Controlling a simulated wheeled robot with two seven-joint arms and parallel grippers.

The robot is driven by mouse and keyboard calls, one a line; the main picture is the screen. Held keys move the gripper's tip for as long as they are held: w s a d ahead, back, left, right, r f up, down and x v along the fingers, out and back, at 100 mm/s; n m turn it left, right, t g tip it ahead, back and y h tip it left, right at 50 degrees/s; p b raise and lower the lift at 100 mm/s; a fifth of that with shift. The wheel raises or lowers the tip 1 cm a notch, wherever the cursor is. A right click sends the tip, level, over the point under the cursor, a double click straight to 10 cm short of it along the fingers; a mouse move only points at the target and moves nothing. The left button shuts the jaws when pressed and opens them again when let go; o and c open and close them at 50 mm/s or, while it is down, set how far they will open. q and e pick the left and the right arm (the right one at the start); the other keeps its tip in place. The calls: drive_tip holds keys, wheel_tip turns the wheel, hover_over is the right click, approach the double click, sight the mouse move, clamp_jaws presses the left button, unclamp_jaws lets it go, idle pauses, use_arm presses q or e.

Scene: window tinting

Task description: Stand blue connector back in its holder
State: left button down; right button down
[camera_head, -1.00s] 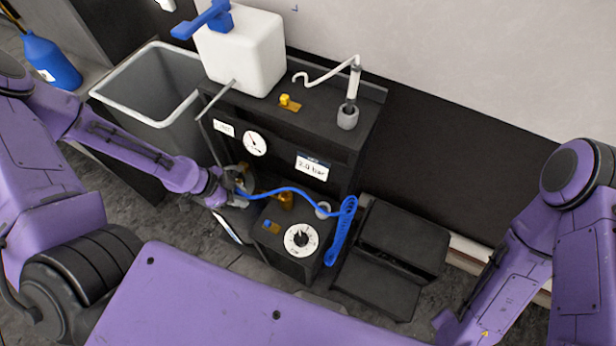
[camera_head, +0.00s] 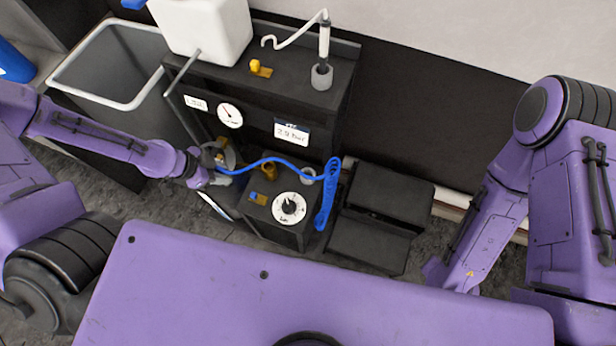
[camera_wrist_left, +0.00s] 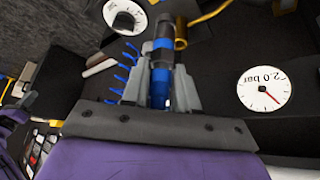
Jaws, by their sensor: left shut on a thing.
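My left gripper (camera_wrist_left: 158,85) is shut on the blue connector (camera_wrist_left: 160,88), which has a dark grey body and a blue band. In the head view this gripper (camera_head: 212,164) is beside the dark machine, and the small connector is mostly hidden there. A blue coiled hose (camera_head: 328,195) runs from the gripper across the small dial box. In the left wrist view a brass ring (camera_wrist_left: 181,34) is close beside the connector's far end; I cannot tell whether they touch. A brass fitting (camera_head: 268,172) also shows in the head view. My right gripper is out of sight.
A dark box with a white dial (camera_head: 289,208) stands right of the left gripper. A pressure gauge (camera_head: 230,115) is on the machine's front above. A grey bin (camera_head: 125,104) is at the left; black steps (camera_head: 380,215) are at the right.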

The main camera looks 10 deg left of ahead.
use_arm(q)
drive_tip(key=w+d+f+m+g+b, duration=0.1)
drive_tip(key=w+d+f+m+b, duration=0.2)
drive_tip(key=w+d+f+b, duration=0.6)
drive_tip(key=w+d+r+m+g+h+b, duration=0.1)
drive_tip(key=w+d+r+b, duration=0.15)
drive_tip(key=d, duration=0.35)
drive_tip(key=w+d+r+m+b, duration=0.1)
drive_tip(key=w+d+r+b, duration=0.15)
drive_tip(key=d, duration=0.45)
drive_tip(key=shift+n, duration=0.3)
drive_tip(key=f, duration=0.7)
drive_tip(key=a+f, duration=0.1)
drive_tip(key=f, duration=0.3)
drive_tip(key=shift+f+p, duration=0.2)
drive_tip(key=shift+p, duration=0.15)
drive_tip(key=shift+f, duration=0.1)
